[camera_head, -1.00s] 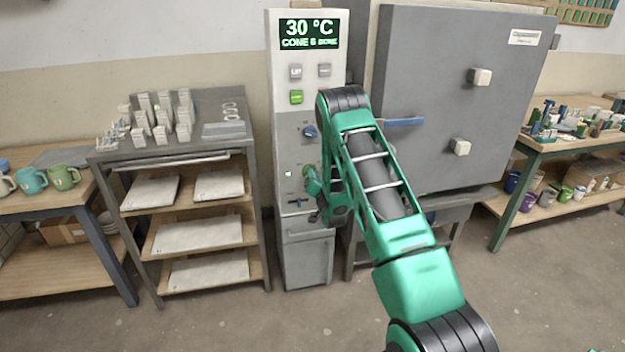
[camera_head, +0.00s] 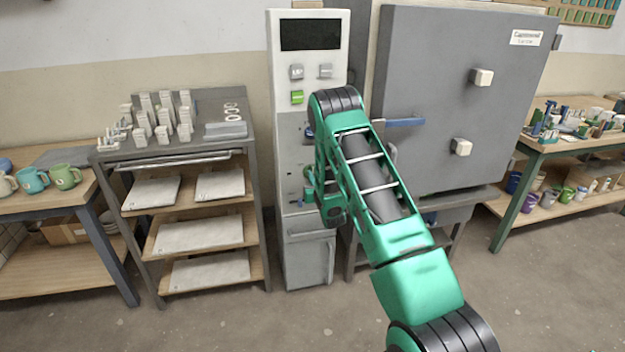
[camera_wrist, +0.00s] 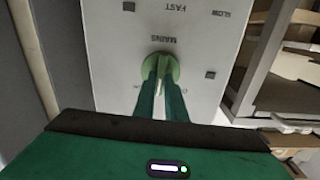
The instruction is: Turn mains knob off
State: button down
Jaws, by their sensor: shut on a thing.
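The mains knob (camera_wrist: 160,66) is a green round knob on the pale panel of the kiln controller (camera_wrist: 207,45), below the upside-down word MAINS in the wrist view. My gripper (camera_wrist: 161,88) is shut on it, with both green fingers on the knob's raised grip. In the head view my arm covers the knob, and my gripper (camera_head: 312,187) is at the lower part of the controller (camera_head: 294,170). The controller's display (camera_head: 310,35) is dark. A green button (camera_head: 297,97) and two grey buttons sit below the display.
A grey kiln (camera_head: 440,140) with a blue handle stands just right of the controller. A shelf rack (camera_head: 262,230) with slabs and cones stands to the left. Mug and tool tables flank these. The floor in front is clear.

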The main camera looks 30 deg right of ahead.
jog(key=n, duration=0.6)
jog(key=a+n, duration=0.1)
jog(key=n, duration=0.2)
jog(key=shift+w+f, duration=0.1)
jog(key=shift+f, duration=0.05)
jog(key=shift+n, duration=0.4)
jog(key=c, duration=1.8)
grip_release()
jog(key=shift+d, duration=0.1)
jog(key=v, duration=1)
jog(key=shift+s, duration=0.35)
